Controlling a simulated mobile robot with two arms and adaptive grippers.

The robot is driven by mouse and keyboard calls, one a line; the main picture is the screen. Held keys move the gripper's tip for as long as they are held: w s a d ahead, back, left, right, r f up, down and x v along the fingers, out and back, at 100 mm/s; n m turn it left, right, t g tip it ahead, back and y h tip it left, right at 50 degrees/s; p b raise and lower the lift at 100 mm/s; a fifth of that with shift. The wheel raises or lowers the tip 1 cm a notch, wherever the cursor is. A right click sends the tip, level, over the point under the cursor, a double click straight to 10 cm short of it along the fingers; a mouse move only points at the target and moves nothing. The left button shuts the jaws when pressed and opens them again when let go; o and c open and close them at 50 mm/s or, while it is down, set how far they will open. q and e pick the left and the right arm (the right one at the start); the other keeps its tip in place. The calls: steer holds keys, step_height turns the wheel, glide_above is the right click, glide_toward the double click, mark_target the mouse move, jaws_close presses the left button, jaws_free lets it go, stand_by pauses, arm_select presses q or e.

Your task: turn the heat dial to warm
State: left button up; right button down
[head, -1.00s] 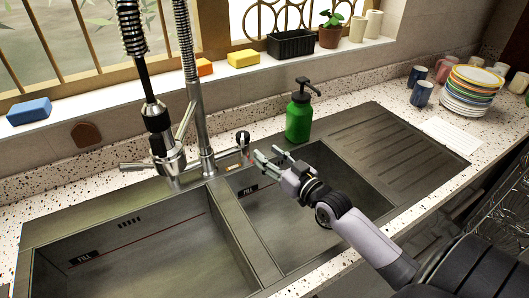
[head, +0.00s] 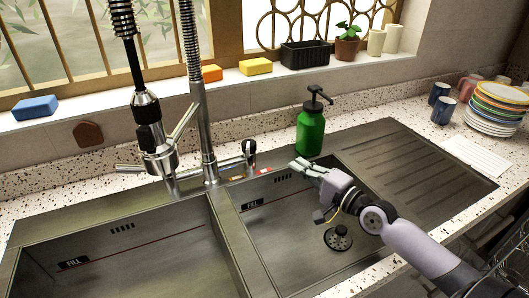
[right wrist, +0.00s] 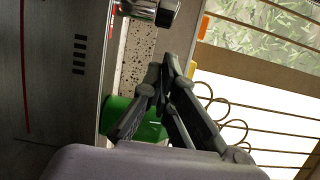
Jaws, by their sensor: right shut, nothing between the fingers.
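The likely heat dial (head: 249,147) is a chrome knob with a dark end, at the right of the faucet base. Small coloured marks (head: 236,178) lie on the sink rim below it; I cannot read its setting. In the right wrist view the dial (right wrist: 152,10) shows at the top edge, partly cut off. My right gripper (head: 297,164) is shut and empty, right of the dial and apart from it, over the back of the right basin. In the right wrist view its fingertips (right wrist: 167,68) meet below the dial. My left gripper is not in view.
A green soap bottle (head: 311,133) stands close behind my right gripper. The tall faucet (head: 205,120) rises left of the dial. The drainboard (head: 410,155) is bare. Plates (head: 492,112) and mugs (head: 444,109) stand at the far right. Sponges and pots line the sill.

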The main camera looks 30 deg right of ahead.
mark_target(250, 150)
steer(key=w+a+p, duration=0.1)
steer(key=w, duration=0.2)
steer(key=w+a+p, duration=0.1)
steer(key=w+a, duration=0.1)
steer(key=w, duration=0.1)
steer(key=w+a+p, duration=0.1)
steer(key=w+a, duration=0.1)
steer(key=w, duration=0.2)
steer(key=shift+a, duration=0.2)
steer(key=shift+p, duration=0.35)
steer(key=shift+w+a+r+p, duration=0.1)
steer(key=shift+a+r+p, duration=0.1)
steer(key=shift+a+p, duration=0.55)
steer(key=shift+a, duration=0.25)
steer(key=shift+f, duration=0.15)
